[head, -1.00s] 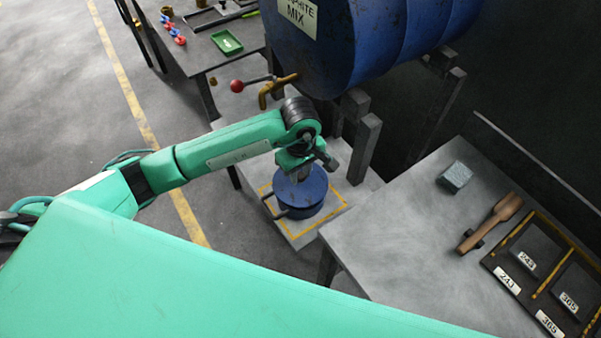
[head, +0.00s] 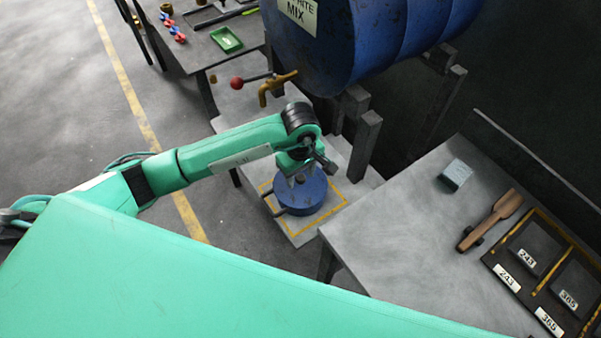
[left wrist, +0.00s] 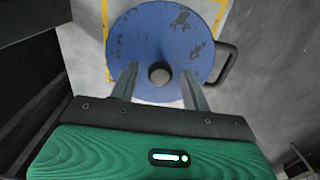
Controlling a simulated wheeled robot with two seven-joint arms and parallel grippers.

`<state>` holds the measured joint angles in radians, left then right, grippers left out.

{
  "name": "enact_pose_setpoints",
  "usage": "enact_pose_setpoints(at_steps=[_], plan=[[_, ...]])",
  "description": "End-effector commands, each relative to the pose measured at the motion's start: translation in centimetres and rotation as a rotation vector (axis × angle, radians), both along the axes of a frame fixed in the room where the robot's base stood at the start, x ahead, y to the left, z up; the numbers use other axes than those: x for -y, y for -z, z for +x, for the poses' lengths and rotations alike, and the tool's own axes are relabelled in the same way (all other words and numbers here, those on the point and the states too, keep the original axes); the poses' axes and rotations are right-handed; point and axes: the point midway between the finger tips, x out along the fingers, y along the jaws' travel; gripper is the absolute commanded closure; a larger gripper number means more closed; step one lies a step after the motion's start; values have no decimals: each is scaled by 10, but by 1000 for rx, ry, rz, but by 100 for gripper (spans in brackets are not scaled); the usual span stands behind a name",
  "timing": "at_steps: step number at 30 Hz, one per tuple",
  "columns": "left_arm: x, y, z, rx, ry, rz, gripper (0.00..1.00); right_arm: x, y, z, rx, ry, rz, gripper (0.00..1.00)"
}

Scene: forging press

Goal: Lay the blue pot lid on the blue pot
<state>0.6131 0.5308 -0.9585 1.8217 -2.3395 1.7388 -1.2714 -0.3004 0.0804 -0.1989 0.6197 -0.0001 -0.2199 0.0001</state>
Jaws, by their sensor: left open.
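The blue pot (head: 299,206) stands on a low grey platform inside a yellow outlined square. The blue pot lid (head: 312,185) lies over its top and looks level; I cannot tell whether its rim is fully seated. In the left wrist view the lid (left wrist: 150,38) is a worn blue disc with a grey knob (left wrist: 159,73) at its centre. The pot's dark handle (left wrist: 231,62) sticks out to the right there. My left gripper (left wrist: 159,71) is open above the lid, one finger on each side of the knob, apparently clear of it. My right gripper is out of view.
A large blue drum (head: 365,45) with a yellow tap (head: 275,88) and red-knobbed lever is behind the pot. A grey table (head: 385,225) at right carries a small block (head: 455,175), a wooden-handled tool (head: 490,220) and a labelled tray. Open floor lies left.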

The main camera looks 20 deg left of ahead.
Motion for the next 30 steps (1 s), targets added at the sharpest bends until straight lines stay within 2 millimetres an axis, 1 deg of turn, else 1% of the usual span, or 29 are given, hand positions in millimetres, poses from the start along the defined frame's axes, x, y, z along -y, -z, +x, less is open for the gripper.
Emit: enact_pose_setpoints(at_steps=[3,5,8,15,21,25,30], plan=[[0,-7,0,0,-1,0,52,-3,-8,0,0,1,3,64],[0,-11,2,4,0,-1,52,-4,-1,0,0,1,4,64],[0,-30,2,6,2,0,52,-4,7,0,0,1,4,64],[0,-80,1,6,1,0,52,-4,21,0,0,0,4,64],[0,-110,1,2,0,0,52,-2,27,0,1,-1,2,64],[0,-120,0,1,0,-1,52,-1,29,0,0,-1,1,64],[0,-124,0,0,-1,0,52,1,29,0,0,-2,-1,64]])
